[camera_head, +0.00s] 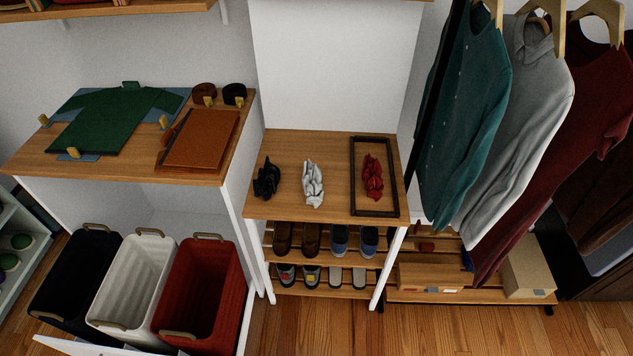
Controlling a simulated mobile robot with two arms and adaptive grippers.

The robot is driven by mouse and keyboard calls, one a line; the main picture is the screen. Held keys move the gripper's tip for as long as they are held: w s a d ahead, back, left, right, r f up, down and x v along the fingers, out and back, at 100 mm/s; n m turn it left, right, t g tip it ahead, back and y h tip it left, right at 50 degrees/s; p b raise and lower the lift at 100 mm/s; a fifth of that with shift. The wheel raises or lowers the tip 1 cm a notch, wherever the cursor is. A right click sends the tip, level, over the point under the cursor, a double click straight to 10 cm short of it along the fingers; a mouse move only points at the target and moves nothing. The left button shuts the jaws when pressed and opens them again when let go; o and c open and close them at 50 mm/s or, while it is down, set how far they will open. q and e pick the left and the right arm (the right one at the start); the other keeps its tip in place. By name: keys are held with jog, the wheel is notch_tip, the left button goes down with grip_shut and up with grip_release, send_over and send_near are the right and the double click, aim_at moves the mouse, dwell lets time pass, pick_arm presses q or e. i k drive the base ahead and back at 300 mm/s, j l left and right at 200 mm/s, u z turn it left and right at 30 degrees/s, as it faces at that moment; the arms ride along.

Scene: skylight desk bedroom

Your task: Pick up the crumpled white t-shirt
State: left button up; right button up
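The crumpled white t-shirt (312,184) lies in a small heap on the middle wooden shelf top (330,148), above the shoe rack. A crumpled black garment (267,179) lies to its left, apart from it. A crumpled dark red garment (373,178) lies to its right, inside a dark rectangular frame (375,213). Neither of my grippers shows in the head view.
Black (75,275), white (133,285) and red (203,295) bins stand at lower left. A green shirt (113,118) and brown folder (200,140) lie on the left table. Shoes (311,238) fill the rack below. Hanging shirts (465,130) crowd the right side.

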aim_at(311, 180)
jog(key=i+l+u, duration=0.25)
jog(key=l, duration=0.15)
jog(key=l+u, duration=0.25)
jog(key=l, duration=0.2)
jog(key=i+l+u, duration=0.25)
jog(key=l, duration=0.25)
jog(key=l+u, duration=0.25)
jog(key=l, duration=0.2)
jog(key=k, duration=0.05)
